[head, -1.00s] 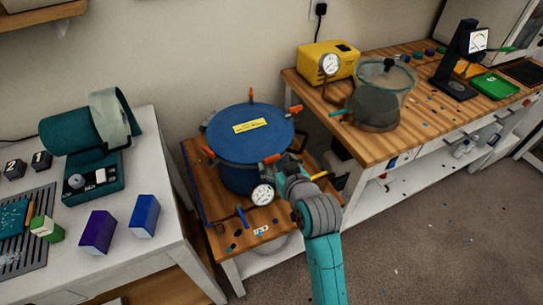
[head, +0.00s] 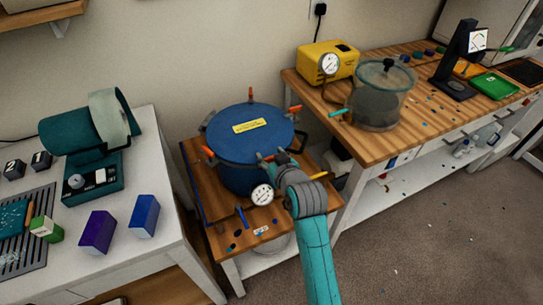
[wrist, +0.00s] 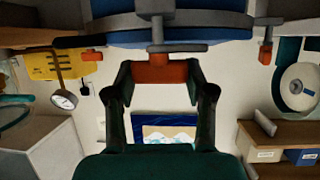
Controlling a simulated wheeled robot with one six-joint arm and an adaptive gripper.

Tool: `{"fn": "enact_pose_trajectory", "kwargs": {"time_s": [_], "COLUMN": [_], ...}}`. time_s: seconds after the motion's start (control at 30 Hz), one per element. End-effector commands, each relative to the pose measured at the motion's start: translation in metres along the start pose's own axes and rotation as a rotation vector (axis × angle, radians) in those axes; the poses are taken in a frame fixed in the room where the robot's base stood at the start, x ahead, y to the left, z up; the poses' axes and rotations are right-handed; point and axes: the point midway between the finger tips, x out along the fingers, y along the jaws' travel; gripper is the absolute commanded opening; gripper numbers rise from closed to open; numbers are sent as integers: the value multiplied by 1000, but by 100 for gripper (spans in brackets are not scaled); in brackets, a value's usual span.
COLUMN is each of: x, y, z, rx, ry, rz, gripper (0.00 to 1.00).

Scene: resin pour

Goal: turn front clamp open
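The blue pressure pot (head: 235,145) stands on the low wooden cart, with its lid on and orange-tipped clamps around the rim. The front clamp's orange handle (wrist: 159,70) sits in the middle of the wrist view, under the dark pot rim. My gripper (wrist: 159,78) has one finger on each side of this handle, both seeming to touch it. In the head view my gripper (head: 270,160) reaches the front of the pot rim and hides most of the front clamp. The clamp's grey bar (wrist: 158,30) runs up across the rim.
A pressure gauge (head: 262,194) is on the pot's front, close below my gripper. Other clamps sit at the left (head: 207,151), back (head: 250,93) and right (head: 294,108). A wooden bench (head: 400,130) stands at right and a white table (head: 60,265) at left.

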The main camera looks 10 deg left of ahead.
Motion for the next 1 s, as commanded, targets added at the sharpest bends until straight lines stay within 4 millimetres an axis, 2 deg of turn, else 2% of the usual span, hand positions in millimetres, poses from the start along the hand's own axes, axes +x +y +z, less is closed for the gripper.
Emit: {"fn": "enact_pose_trajectory", "kwargs": {"time_s": [0.73,0.77,0.8,0.87,1.0], "x": [0,0,0,0,0], "y": [0,0,0,0,0], "z": [0,0,0,0,0], "rx": [-38,-38,-38,-38,-37], "ry": [-1,-1,-1,-1,-1], "rz": [-90,-90,-90,-90,-90], "gripper": [18,56,66,79,79]}}
